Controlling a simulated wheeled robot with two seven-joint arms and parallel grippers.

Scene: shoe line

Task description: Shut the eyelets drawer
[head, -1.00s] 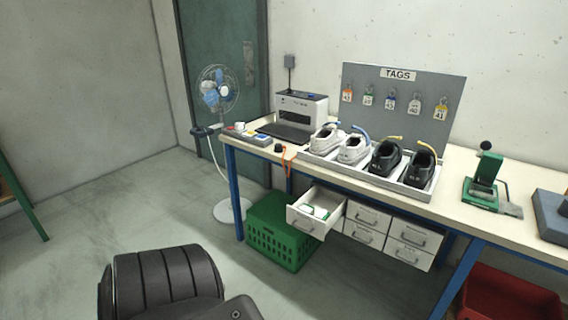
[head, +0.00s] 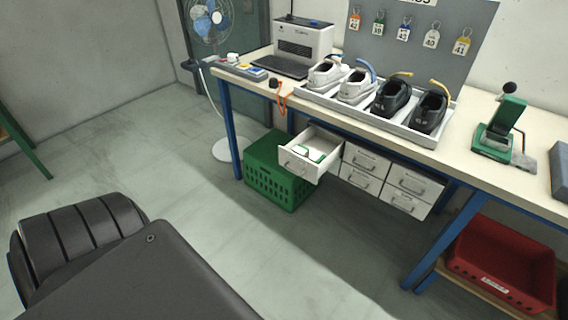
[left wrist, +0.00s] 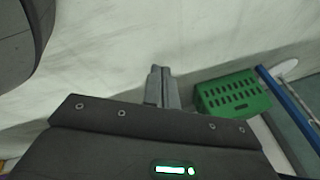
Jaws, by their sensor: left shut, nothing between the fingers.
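One white drawer (head: 300,165) at the upper left of the drawer block stands pulled out under the bench in the head view. A small green and white item (head: 312,154) lies inside it. Its label is too small to read. The other drawers (head: 365,162) beside it are shut. My left gripper (left wrist: 160,70) shows in the left wrist view with its fingers together and empty, over bare floor and apart from the drawer. The drawer does not show in that view. My right gripper is not in view.
A green crate (head: 272,180) stands on the floor under the open drawer; it also shows in the left wrist view (left wrist: 232,95). A red bin (head: 500,270) sits low at right. Shoes in a tray (head: 345,108) stand on the bench (head: 460,150). Floor before the drawers is clear.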

